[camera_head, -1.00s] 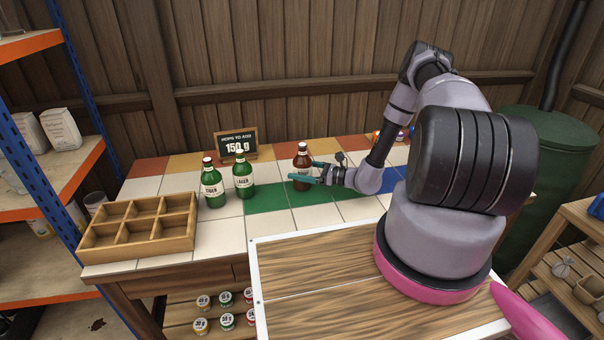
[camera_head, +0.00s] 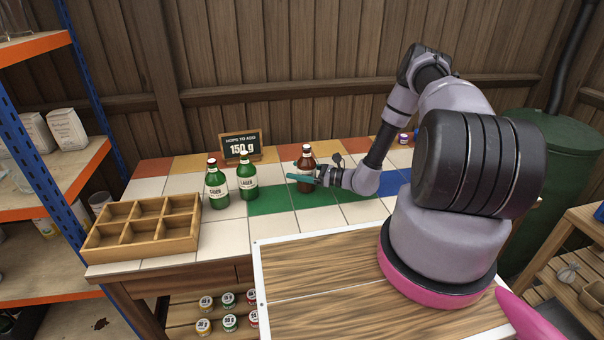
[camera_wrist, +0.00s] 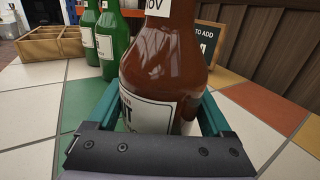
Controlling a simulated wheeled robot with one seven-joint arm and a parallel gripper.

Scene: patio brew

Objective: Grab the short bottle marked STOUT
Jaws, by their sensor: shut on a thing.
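A brown bottle (camera_head: 306,163) with a white label stands upright on the tiled table, at the green strip. In the wrist view the brown bottle (camera_wrist: 165,60) fills the middle, and its label is partly hidden, with only a last letter or two like "T" readable. My gripper (camera_head: 306,182) has its teal fingers on either side of the bottle's lower body and is shut on it. In the wrist view my gripper (camera_wrist: 157,118) also clasps the bottle from both sides. Whether the bottle's base touches the table is hidden by the gripper.
Two green bottles, one (camera_head: 217,186) and another marked LAGER (camera_head: 247,178), stand left of the brown one. A wooden compartment crate (camera_head: 145,228) sits at the left. A sign reading 150 g (camera_head: 241,147) stands behind. Tiles in front of the bottles are clear.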

